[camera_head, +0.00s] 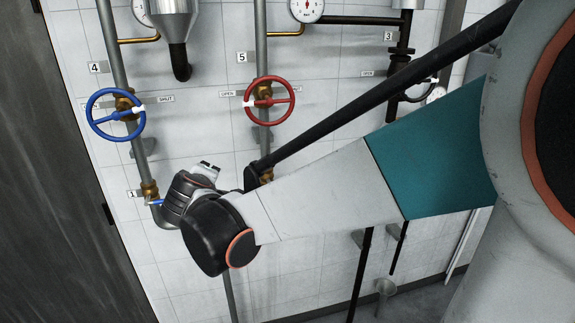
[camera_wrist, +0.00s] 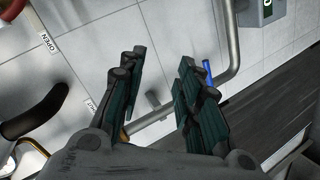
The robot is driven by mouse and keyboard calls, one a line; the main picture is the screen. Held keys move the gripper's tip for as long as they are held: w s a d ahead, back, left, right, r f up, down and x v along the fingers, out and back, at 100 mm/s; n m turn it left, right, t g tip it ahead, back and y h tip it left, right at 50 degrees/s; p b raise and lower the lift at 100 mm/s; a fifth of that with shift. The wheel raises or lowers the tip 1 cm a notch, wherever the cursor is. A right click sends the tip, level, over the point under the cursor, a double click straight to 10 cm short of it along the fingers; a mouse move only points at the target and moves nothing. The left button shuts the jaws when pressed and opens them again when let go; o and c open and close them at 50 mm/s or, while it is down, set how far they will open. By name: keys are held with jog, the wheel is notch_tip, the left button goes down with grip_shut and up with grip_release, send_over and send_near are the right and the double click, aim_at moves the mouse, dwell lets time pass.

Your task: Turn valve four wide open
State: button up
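Valve four is the blue handwheel (camera_head: 115,114) on the left pipe in the head view, below the number 4 plate (camera_head: 97,68). Its white mark is at the right of the rim, beside the SHUT label (camera_head: 165,99). My gripper's fingers are hidden behind my wrist in the head view; the wrist is below and right of the blue wheel, apart from it. In the wrist view my gripper (camera_wrist: 162,75) is open with nothing between its fingers. The blue wheel cannot be made out there.
A red handwheel (camera_head: 270,100) with number 5 is to the right. A small blue lever (camera_head: 156,202) by plate 1 (camera_head: 132,194) is close to my wrist; a blue handle (camera_wrist: 207,72) shows beside the right finger. A dark panel (camera_head: 50,200) stands at the left.

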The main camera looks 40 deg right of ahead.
jog(key=shift+s+d+f+b, duration=0.2)
jog(key=shift+s+f+b, duration=0.1)
jog(key=shift+s+f, duration=0.25)
jog(key=shift+f, duration=0.1)
